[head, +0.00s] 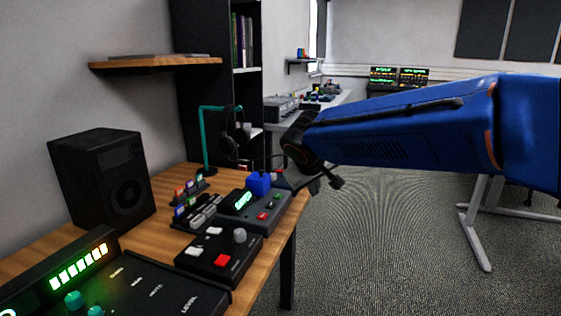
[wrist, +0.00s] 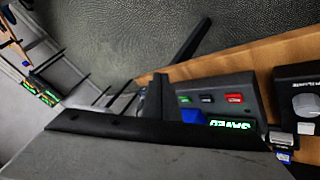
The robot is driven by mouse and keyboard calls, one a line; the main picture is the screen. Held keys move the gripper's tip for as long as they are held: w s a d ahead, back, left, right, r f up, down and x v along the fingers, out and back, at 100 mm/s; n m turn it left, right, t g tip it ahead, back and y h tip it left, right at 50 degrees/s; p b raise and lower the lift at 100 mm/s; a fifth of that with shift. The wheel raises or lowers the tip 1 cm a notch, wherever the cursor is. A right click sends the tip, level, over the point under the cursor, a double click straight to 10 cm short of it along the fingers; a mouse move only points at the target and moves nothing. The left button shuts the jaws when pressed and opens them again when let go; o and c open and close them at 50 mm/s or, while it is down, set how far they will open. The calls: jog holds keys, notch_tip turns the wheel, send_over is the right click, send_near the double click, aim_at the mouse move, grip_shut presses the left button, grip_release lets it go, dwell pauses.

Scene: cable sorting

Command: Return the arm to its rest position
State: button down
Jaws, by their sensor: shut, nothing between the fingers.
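My arm (head: 400,125), with a blue shell, reaches in from the right in the head view. Its dark wrist end is bent down beside the right edge of the desk. My gripper (wrist: 158,95) shows in the wrist view as dark fingers, shut and empty, close to a grey device (wrist: 240,92). In the head view the gripper is small and partly hidden behind the desk devices and the wrist. The grey device (head: 266,215) has a lit green display and a red button. A blue block (head: 258,183) stands at its back; I cannot tell whether the gripper touches the device.
The wooden desk (head: 170,183) also holds a black speaker (head: 103,182), a control box (head: 218,250), a mixer (head: 140,290), a cable rack (head: 198,213) and a teal headphone stand (head: 207,140). A wall shelf (head: 155,63) hangs above. Open carpet (head: 380,250) lies right of the desk.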

jog(key=s+d+f+m+g, duration=0.1)
jog(key=s+d+m, duration=0.1)
jog(key=s+d, duration=0.7)
jog(key=s+d+f+m, duration=0.1)
jog(key=s+d+f, duration=0.2)
jog(key=s, duration=0.5)
jog(key=s+d+f+m+g+y, duration=0.1)
jog(key=s+d+f, duration=0.3)
jog(key=s, duration=0.3)
jog(key=s+d+f+m+g+y, duration=0.1)
jog(key=s+d+f, duration=0.2)
jog(key=s, duration=0.5)
jog(key=shift+s+d+f+m, duration=0.3)
jog(key=shift+s+d+f, duration=0.1)
jog(key=shift+d, duration=0.15)
